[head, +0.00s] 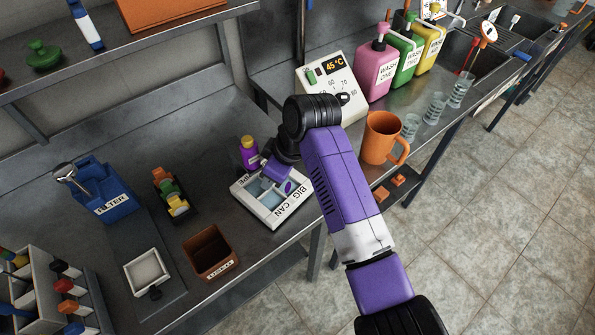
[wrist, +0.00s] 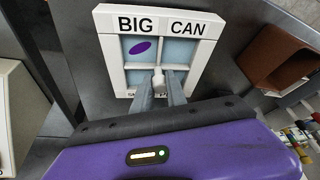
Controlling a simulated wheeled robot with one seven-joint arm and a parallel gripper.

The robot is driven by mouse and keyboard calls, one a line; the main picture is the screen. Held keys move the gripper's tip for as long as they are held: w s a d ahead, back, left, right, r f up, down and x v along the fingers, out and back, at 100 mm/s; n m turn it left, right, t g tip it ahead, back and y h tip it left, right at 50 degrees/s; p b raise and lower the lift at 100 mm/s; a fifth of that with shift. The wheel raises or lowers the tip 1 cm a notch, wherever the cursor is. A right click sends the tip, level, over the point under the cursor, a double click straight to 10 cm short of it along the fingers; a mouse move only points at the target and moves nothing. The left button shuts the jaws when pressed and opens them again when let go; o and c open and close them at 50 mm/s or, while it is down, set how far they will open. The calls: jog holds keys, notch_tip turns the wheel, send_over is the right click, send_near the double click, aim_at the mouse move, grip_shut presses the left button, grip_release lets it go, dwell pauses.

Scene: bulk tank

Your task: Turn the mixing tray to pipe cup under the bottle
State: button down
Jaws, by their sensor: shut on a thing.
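The mixing tray (head: 251,207) is a white square frame with blue-grey compartments on the metal bench. Its BIG CAN side faces right in the head view, and a partly hidden label ending in "PE" is on its upper-left side. In the wrist view the tray (wrist: 113,65) shows a purple patch (wrist: 140,48) in the compartment beside BIG. My gripper (wrist: 159,88) is shut on the white knob (wrist: 158,78) at the tray's middle. The purple bottle (head: 249,153) with a yellow cap stands just beyond the tray's far corner.
A brown bin (head: 209,252) stands left of the tray, and an orange mug (head: 380,138) stands to its right. A temperature unit reading 45 °C (head: 331,88) is behind my wrist. A blue FILTER holder (head: 105,190) is at the left.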

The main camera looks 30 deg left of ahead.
jog(key=shift+r+m+t+p, duration=0.1)
jog(key=shift+m+t+p, duration=0.3)
jog(key=shift+m+p, duration=0.45)
jog(key=shift+m, duration=0.25)
jog(key=c, duration=1.3)
grip_release()
jog(key=shift+c, duration=0.2)
jog(key=b+v, duration=0.1)
jog(key=v, duration=0.6)
jog(key=shift+d+r, duration=0.2)
jog(key=shift+r, duration=0.1)
